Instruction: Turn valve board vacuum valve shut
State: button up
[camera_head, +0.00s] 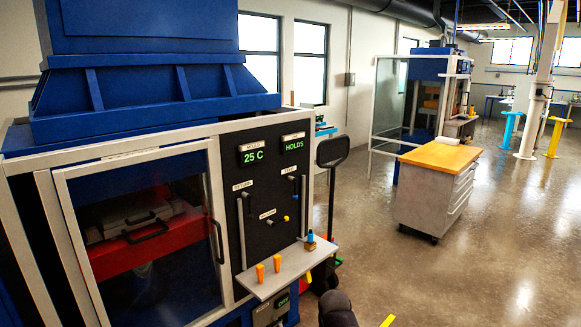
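The black valve board (258,240) is the front panel of the big blue machine at left. It carries a long grey handle under a label that seems to read RETURN (242,185), and another under one like FEED (290,170). Between them, lower down, a small label (267,213) may read VACUUM. A small light lever (270,222) sits just below it, its angle too small to tell. My gripper is not in view; a dark rounded part at the bottom edge may be my arm.
A grey shelf (262,287) juts out below the board, holding two orange pieces (268,268) and a blue-topped piece (310,240). A glazed door (150,235) stands left of the board. A wood-topped cabinet (437,190) is farther right. The floor (410,270) between is open.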

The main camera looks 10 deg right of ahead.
aim_at(286, 219)
jog(key=u, duration=0.2)
jog(key=i, duration=1.4)
jog(key=z, duration=0.15)
